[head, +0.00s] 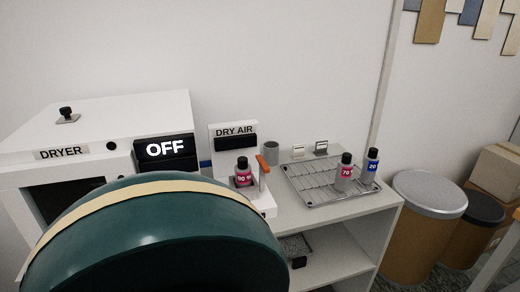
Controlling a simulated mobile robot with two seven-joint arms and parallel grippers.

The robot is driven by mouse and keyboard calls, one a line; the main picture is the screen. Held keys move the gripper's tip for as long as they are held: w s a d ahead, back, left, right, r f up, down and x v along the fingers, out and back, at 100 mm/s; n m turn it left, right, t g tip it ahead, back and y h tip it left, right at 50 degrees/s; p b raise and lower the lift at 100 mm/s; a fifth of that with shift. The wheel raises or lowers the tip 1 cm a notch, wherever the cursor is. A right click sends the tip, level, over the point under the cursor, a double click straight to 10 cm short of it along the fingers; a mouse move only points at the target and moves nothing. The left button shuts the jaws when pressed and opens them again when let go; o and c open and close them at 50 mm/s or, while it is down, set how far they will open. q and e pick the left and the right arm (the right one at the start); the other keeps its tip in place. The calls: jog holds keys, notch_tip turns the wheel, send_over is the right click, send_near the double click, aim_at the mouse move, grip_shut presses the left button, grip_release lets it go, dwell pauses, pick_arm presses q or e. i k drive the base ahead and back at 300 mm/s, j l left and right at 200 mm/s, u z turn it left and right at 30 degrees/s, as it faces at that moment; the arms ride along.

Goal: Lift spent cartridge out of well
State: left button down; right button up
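A grey cartridge (243,173) with a black cap and a pink label stands upright at the DRY AIR unit (234,129). Its label is too small to read surely. The well around its base is not clearly visible. Neither of my grippers is in view.
An orange-topped lever (263,165) stands just right of the DRY AIR cartridge. The white dryer (110,125) reads OFF. A large dark green rounded shape blocks the lower left.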

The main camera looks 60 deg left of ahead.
aim_at(243, 170)
jog(key=l+u, duration=0.1)
jog(key=u, duration=2.1)
